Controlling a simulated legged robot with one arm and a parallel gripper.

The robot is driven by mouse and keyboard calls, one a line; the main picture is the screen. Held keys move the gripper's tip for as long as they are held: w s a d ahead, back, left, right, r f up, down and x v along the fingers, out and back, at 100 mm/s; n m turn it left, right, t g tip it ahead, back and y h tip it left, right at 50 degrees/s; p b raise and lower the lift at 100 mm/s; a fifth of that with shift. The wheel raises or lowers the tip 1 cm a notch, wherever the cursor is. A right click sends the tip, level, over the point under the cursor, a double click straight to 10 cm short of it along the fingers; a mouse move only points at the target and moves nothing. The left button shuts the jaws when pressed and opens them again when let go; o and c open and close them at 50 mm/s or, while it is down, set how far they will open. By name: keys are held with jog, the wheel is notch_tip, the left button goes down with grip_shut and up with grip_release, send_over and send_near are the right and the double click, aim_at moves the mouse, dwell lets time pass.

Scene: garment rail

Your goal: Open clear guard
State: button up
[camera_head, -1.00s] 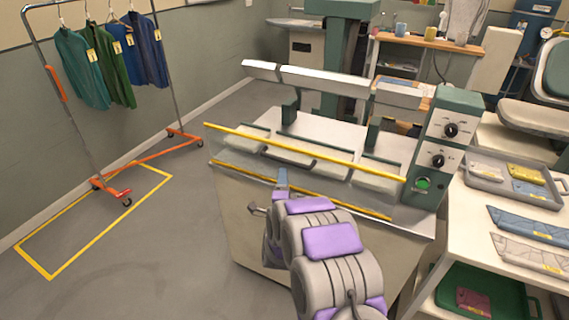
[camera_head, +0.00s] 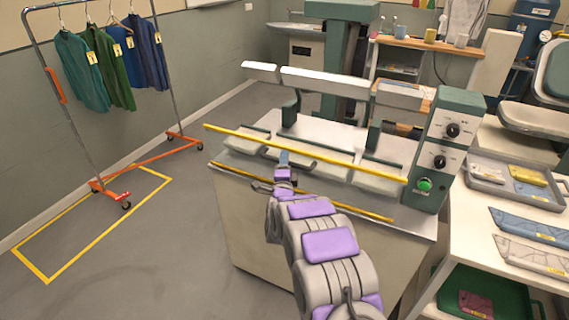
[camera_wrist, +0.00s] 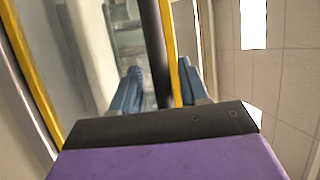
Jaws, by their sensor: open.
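The clear guard (camera_head: 355,192) is a see-through panel with yellow upper and lower edges across the front of the press. It looks closed. My gripper (camera_head: 283,166) is in front of the panel, just below its upper yellow edge. In the wrist view its two blue fingers (camera_wrist: 158,88) are apart. A dark bar (camera_wrist: 155,45), apparently the guard's handle, and a yellow edge (camera_wrist: 177,50) show between the fingers. I cannot tell whether the fingers touch the bar. My arm hides part of the guard's lower edge.
The press's control box (camera_head: 447,150) with knobs and a green button stands right of the guard. A side table (camera_head: 475,235) with a tray and folded garments is farther right. A garment rail (camera_head: 70,140) stands at left. The floor between is clear.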

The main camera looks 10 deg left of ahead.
jog(key=shift+c, duration=0.2)
grip_shut()
jog(key=shift+s+f, duration=0.15)
jog(key=shift+f, duration=0.05)
